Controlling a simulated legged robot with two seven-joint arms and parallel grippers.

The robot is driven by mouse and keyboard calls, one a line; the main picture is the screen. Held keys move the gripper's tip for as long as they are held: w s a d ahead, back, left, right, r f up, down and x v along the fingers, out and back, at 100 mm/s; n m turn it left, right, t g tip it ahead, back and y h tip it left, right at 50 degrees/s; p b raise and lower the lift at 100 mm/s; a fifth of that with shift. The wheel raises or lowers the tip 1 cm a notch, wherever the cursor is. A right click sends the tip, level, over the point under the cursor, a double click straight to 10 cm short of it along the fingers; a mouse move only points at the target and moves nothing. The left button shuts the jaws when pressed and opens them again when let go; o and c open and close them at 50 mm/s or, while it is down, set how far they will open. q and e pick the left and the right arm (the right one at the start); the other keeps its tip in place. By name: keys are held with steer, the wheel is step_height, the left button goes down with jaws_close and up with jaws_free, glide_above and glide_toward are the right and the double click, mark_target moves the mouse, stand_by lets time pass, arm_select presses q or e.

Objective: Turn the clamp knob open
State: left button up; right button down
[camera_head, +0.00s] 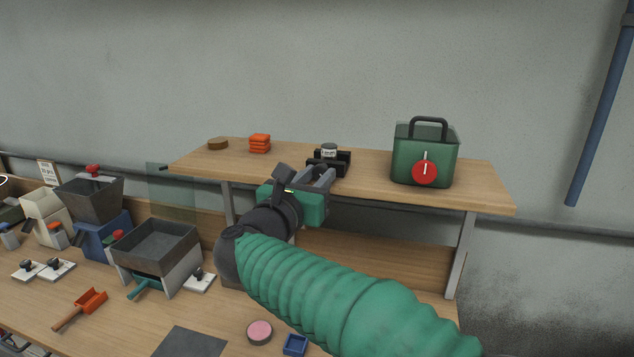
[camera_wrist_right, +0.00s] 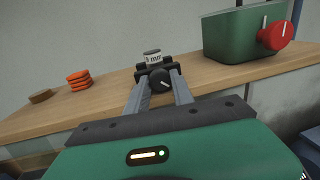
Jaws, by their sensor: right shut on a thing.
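A black clamp (camera_head: 341,157) sits on the raised wooden shelf and holds a small pale jar with a grey lid (camera_head: 329,150). The clamp's round black knob (camera_wrist_right: 161,80) faces my wrist camera and bears a slanted white line. My right gripper (camera_head: 322,177) reaches up from the front of the shelf. In the right wrist view its two grey fingers (camera_wrist_right: 158,88) lie on either side of the knob and are shut on it. In the head view the gripper hides the knob. My left gripper is not in view.
On the shelf (camera_head: 480,190), a green box (camera_head: 405,165) with a red knob (camera_head: 424,173) stands to the right. Orange stacked pieces (camera_head: 260,143) and a brown disc (camera_head: 218,144) lie left. Hoppers, scoops, a pink-topped disc (camera_head: 259,331) and a blue tray (camera_head: 295,345) occupy the bench below.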

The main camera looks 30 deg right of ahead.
steer(key=shift+f+n+b, duration=0.2)
steer(key=shift+n+b, duration=0.2)
steer(key=shift+n, duration=0.3)
steer(key=shift+r+n, duration=0.1)
steer(key=shift+n, duration=0.3)
steer(key=shift+r+n, duration=0.15)
steer(key=shift+n, duration=0.25)
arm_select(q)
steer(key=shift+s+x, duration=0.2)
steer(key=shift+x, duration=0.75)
arm_select(e)
steer(key=c, duration=1.4)
jaws_free()
steer(key=shift+o, duration=1.4)
steer(key=shift+a, duration=0.15)
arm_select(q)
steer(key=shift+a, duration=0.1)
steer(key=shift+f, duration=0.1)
arm_select(e)
steer(key=shift+a, duration=0.1)
